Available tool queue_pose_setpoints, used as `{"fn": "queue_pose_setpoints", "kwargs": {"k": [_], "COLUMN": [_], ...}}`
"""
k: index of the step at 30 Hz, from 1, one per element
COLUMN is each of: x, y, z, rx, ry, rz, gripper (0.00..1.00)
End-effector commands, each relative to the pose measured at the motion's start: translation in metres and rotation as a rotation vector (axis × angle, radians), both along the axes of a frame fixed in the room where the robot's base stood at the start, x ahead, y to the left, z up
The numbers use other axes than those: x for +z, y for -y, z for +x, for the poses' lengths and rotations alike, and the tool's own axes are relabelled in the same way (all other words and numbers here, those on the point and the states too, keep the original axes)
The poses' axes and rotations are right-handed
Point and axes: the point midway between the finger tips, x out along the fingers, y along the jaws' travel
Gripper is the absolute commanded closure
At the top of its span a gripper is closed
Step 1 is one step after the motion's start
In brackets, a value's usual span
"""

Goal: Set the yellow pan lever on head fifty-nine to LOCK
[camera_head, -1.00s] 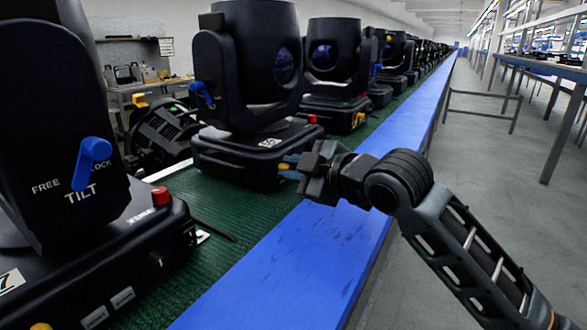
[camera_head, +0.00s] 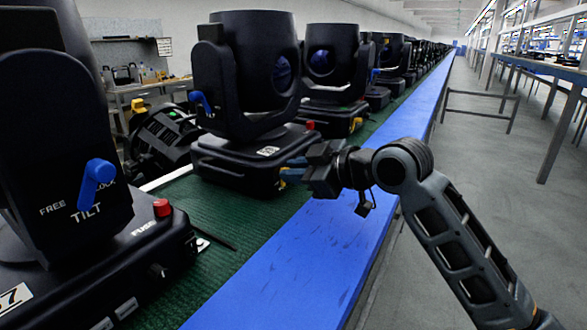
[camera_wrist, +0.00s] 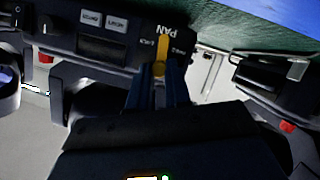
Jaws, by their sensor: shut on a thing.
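The moving head on the belt in front of my gripper (camera_head: 290,174) carries a small number label (camera_head: 267,151), too small to read surely. Its yellow pan lever (camera_wrist: 162,48) shows in the wrist view, below an upside-down PAN marking, with its tip pointing up in the picture between two small word labels, LOCK apparently at left. My gripper (camera_wrist: 159,82) is shut on the lever, near its round pivot end. In the head view the fingers reach the base's near side and mostly hide the lever.
A nearer head with a blue tilt lever (camera_head: 97,178) and red button (camera_head: 162,208) stands at left. More heads line the green belt (camera_head: 215,215) behind.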

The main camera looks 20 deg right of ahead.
Motion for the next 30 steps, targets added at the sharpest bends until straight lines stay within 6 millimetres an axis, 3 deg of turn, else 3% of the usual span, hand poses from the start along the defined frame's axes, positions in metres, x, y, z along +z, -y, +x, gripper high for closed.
{"fn": "queue_pose_setpoints", "kwargs": {"k": [15, 30], "x": [0.001, -0.004], "y": [0.015, 0.023], "z": [0.012, 0.016], "rx": [0.0, -0.001], "ry": [-0.269, -0.385], "rz": [0.369, 0.528], "gripper": [1.0, 1.0]}}
